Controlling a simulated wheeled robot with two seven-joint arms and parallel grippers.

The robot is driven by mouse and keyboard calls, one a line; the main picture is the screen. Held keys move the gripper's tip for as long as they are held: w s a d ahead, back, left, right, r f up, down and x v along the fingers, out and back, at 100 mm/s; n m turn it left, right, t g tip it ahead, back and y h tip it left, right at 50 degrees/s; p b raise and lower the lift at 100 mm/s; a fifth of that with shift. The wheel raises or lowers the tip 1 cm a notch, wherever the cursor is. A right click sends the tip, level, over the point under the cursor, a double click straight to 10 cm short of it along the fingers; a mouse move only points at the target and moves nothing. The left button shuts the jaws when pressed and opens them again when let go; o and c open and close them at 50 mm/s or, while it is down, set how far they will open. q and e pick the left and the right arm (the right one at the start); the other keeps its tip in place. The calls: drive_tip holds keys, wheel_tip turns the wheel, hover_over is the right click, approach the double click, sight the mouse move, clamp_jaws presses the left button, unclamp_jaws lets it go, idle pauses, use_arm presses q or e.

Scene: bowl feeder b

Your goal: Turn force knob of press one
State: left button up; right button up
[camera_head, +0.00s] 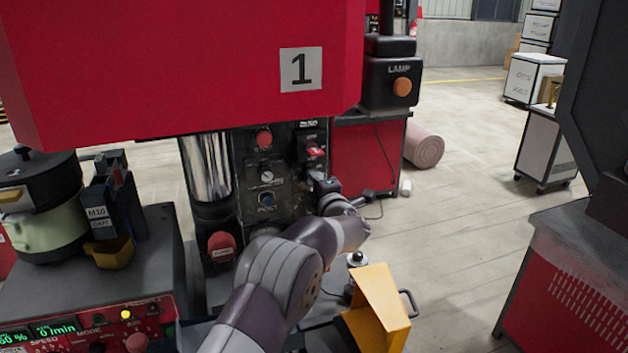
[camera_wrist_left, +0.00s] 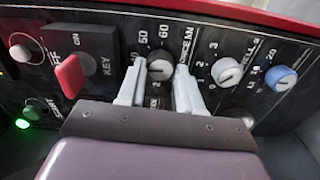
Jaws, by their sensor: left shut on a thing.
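Press one (camera_head: 180,60) is the red machine with a "1" plate, and its dark control panel (camera_head: 290,150) is below the red housing. My left gripper (camera_wrist_left: 158,88) is at this panel, its two pale fingers on either side of a dark-faced knob (camera_wrist_left: 160,68) with a light pointer, shut on it. The numbers 50 and 60 stand by this knob; the rest of its label is partly covered. In the head view my left gripper (camera_head: 318,180) hides the knob. A white knob (camera_wrist_left: 228,71) and a blue knob (camera_wrist_left: 282,78) sit to its right. My right gripper is out of view.
A red key switch (camera_wrist_left: 72,75) is left of the fingers, with a lit green button (camera_wrist_left: 25,122) below. A yellow guard (camera_head: 378,305) stands right of my left arm. A LAMP box (camera_head: 392,80) is right of the panel.

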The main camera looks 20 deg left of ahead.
use_arm(q)
drive_tip(key=shift+d+f+m, duration=0.1)
drive_tip(key=shift+f+m, duration=0.05)
drive_tip(key=shift+m, duration=0.35)
drive_tip(key=o, duration=1)
drive_tip(key=shift+d, duration=0.1)
drive_tip(key=b+v, duration=0.3)
drive_tip(key=v, duration=0.9)
drive_tip(key=shift+s+d+b, duration=0.2)
drive_tip(key=shift+s+b, duration=0.05)
drive_tip(key=shift+b, duration=0.1)
